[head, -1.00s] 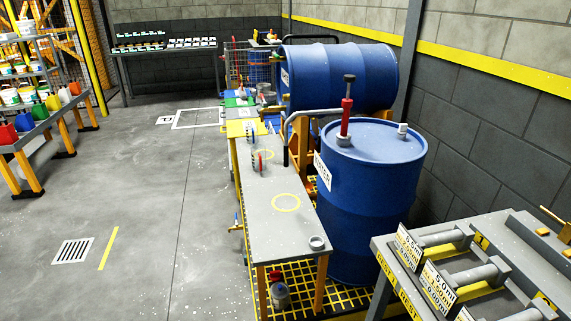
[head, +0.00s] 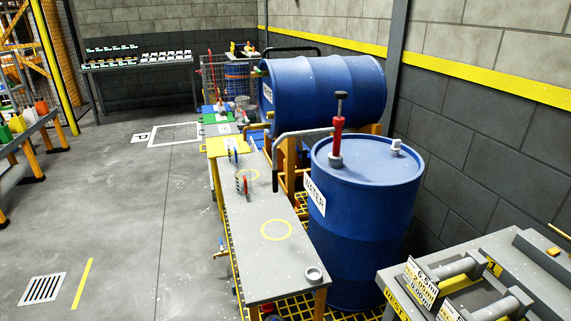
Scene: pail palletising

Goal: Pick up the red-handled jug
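A small upright item with a red handle (head: 243,184), which looks like the red-handled jug, stands on the grey bench (head: 262,268) near its left edge. Its body is hard to make out at this size. A similar item with a blue handle (head: 232,154) stands farther back, by the yellow part of the bench top. A yellow ring (head: 277,230) is marked on the bench in front of the red-handled item, and the ring is empty. Neither of my grippers is in view.
An upright blue water drum (head: 363,230) with a red-bodied pump (head: 337,135) stands right of the bench. A lying blue drum (head: 330,85) is behind it. A grey rack (head: 480,270) with labelled cylinders is at the lower right. The floor (head: 130,220) left of the bench is mostly open.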

